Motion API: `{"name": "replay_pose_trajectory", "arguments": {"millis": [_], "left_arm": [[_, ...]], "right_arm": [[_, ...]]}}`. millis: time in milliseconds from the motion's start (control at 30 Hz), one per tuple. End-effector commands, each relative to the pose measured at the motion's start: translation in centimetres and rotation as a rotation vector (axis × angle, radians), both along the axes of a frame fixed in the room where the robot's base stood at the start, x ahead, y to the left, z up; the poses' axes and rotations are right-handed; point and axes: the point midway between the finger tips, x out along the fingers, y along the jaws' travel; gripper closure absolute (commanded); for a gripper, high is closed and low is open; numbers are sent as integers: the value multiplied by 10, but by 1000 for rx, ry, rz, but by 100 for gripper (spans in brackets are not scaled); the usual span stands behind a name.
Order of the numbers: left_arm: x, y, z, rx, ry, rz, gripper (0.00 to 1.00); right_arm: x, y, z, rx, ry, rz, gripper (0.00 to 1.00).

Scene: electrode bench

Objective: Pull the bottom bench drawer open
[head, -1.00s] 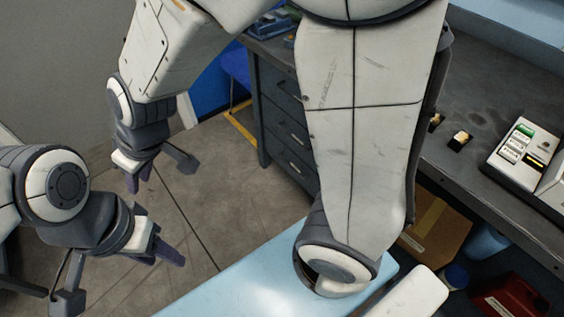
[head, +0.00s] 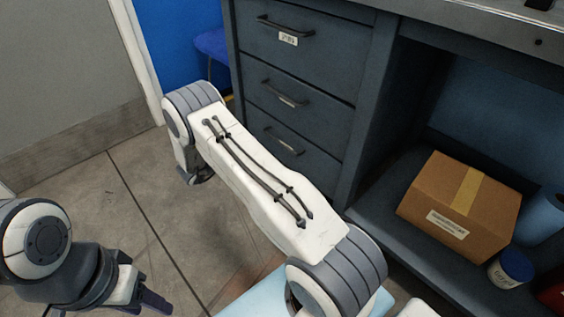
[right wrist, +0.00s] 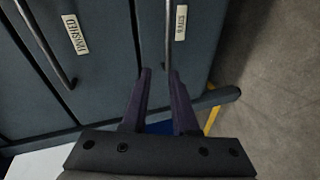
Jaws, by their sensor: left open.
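The bottom drawer (head: 290,155) is the lowest of three dark grey-blue drawers in the bench, and its front looks flush. Its bar handle (head: 284,142) shows just right of my right arm. In the right wrist view, the bottom drawer (right wrist: 205,50) lies nearest the floor, with its handle (right wrist: 168,35) and a pale label. My right gripper (right wrist: 160,75) has its two purple fingers apart, pointing at the drawer front close to one end of that handle. Contact cannot be told. My left gripper (head: 150,300) is open and away from the drawers, at the lower left.
The middle drawer (head: 310,112) and top drawer (head: 330,50) look shut. A cardboard box (head: 460,210) and a blue-lidded jar (head: 510,268) stand on the open shelf to the right. The tiled floor (head: 110,210) left of the drawers is clear.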

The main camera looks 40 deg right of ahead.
Motion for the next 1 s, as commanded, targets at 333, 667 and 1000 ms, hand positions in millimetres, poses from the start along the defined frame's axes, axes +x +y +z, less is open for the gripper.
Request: {"name": "replay_pose_trajectory", "arguments": {"millis": [333, 667, 1000], "left_arm": [[0, 0, -30, -1, -1, 0, 50], [0, 0, -62, -1, -1, 0, 50], [0, 0, -72, 0, 0, 0, 50]], "right_arm": [[-34, -40, -39, -106, 135, -133, 73], [-29, -99, -52, -104, 134, -130, 73], [-26, -123, -53, -105, 134, -126, 73]]}}
